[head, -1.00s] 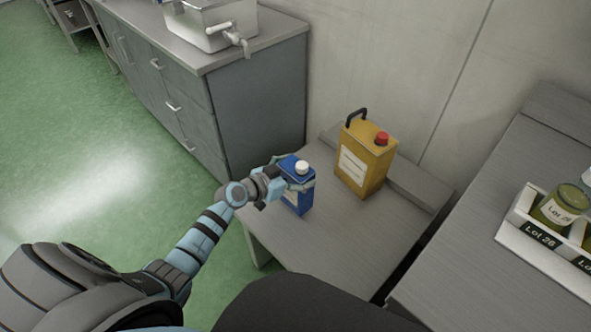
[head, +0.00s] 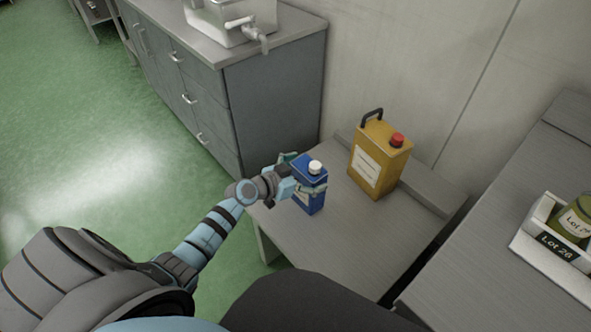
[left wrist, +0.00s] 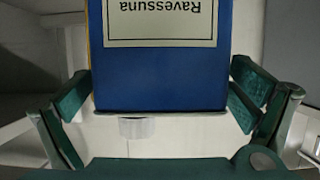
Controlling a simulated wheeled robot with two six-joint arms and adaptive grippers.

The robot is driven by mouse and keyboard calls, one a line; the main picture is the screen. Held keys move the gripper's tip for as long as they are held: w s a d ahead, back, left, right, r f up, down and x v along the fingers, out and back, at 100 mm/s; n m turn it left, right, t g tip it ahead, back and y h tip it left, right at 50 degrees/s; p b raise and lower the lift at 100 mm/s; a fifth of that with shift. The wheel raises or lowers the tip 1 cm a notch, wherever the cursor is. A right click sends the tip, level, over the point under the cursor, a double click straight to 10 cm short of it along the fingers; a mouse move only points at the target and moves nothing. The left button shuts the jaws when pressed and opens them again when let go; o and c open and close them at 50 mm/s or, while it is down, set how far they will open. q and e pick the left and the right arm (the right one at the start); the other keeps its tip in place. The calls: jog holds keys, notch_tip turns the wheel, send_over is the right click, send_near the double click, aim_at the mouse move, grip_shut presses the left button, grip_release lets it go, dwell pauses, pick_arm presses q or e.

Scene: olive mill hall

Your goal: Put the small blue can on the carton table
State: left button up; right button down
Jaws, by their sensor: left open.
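The small blue can (head: 312,199) with a white cap stands upright on a low grey table (head: 352,239), near its left edge. In the left wrist view the blue can (left wrist: 165,80) appears upside down, with a cream label reading "Ravessuna". My left gripper (head: 301,174) is open around the can, one finger on each side. In the left wrist view the green fingers of my left gripper (left wrist: 160,92) flank the can closely; whether they touch it I cannot tell. My right gripper is not in view. Nothing visible identifies the carton table.
A yellow canister (head: 379,160) with a red cap stands behind and right of the can. A grey drawer cabinet (head: 275,95) with a metal tank (head: 232,22) stands at the back left. A higher counter at the right (head: 482,222) holds a white rack (head: 552,262) with jars. Green floor lies open at left.

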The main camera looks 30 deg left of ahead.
pick_arm(q)
jog(key=p+v, duration=0.5)
jog(key=v, duration=0.6)
jog(key=shift+s, duration=0.25)
jog(key=shift+a, duration=0.1)
jog(key=s+a+f+n+g+y, duration=0.25)
jog(key=s+f, duration=0.45)
jog(key=f, duration=0.4)
jog(key=s+a+f+n+g+y, duration=0.1)
jog(key=s+a+f+n+y, duration=0.15)
jog(key=s+f, duration=0.6)
jog(key=s+d+f+g, duration=0.2)
jog(key=s+f, duration=0.1)
jog(key=s, duration=0.4)
jog(key=s+d+f+m+g+p, duration=0.1)
jog(key=s+d+f+g, duration=0.2)
jog(key=s, duration=0.5)
jog(key=s+d+f+g+p, duration=0.1)
jog(key=s+d+f+g, duration=0.1)
jog(key=s+f, duration=0.3)
jog(key=shift+s+d+f+m+g, duration=0.15)
jog(key=shift+s+d+m+g, duration=0.25)
jog(key=shift+s, duration=1.1)
